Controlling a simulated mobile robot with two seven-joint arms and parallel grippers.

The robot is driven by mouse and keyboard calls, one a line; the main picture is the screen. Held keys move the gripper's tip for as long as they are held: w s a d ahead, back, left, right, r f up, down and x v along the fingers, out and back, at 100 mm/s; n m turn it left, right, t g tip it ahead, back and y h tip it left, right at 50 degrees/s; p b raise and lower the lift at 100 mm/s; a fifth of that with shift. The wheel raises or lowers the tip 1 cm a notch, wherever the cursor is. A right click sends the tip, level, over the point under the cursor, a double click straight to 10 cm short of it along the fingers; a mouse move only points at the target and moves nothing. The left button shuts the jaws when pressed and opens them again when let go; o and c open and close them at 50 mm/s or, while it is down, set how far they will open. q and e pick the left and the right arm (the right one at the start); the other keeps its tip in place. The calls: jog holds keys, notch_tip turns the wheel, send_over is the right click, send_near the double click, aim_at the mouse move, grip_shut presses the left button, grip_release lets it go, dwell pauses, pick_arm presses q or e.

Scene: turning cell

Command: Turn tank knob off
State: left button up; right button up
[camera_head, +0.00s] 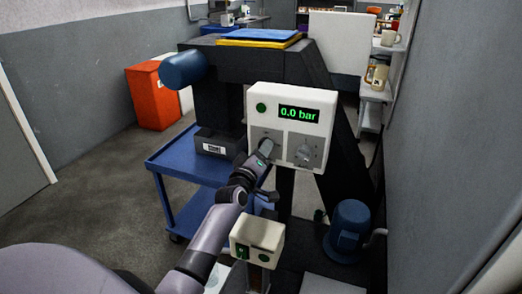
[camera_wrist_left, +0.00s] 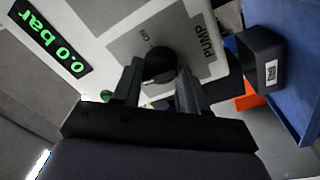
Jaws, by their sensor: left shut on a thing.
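A white control box (camera_head: 320,101) has a green display (camera_head: 299,114) reading 0.0 bar and two knobs on a grey panel. My left gripper (camera_head: 265,149) is at the left knob. In the left wrist view, the fingers (camera_wrist_left: 158,84) are shut on a dark round knob (camera_wrist_left: 159,64), one on each side; its panel is marked PUMP and ON. The right knob (camera_head: 304,153) is free, with nothing touching it; its label is too small to read. The left knob is mostly hidden by my gripper in the head view. My right gripper is not in view.
A blue motor (camera_head: 348,225) sits low at the right. A blue cart (camera_head: 182,160) stands left of the control box, with a dark bin (camera_head: 214,143) on it. A grey wall closes the right side.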

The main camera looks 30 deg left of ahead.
pick_arm(q)
jog(key=shift+f+n, duration=0.1)
jog(key=shift+n, duration=0.5)
jog(key=o, duration=1)
jog(key=shift+o, duration=0.2)
jog(key=v, duration=0.7)
jog(key=shift+p, duration=0.3)
jog(key=shift+s, duration=0.15)
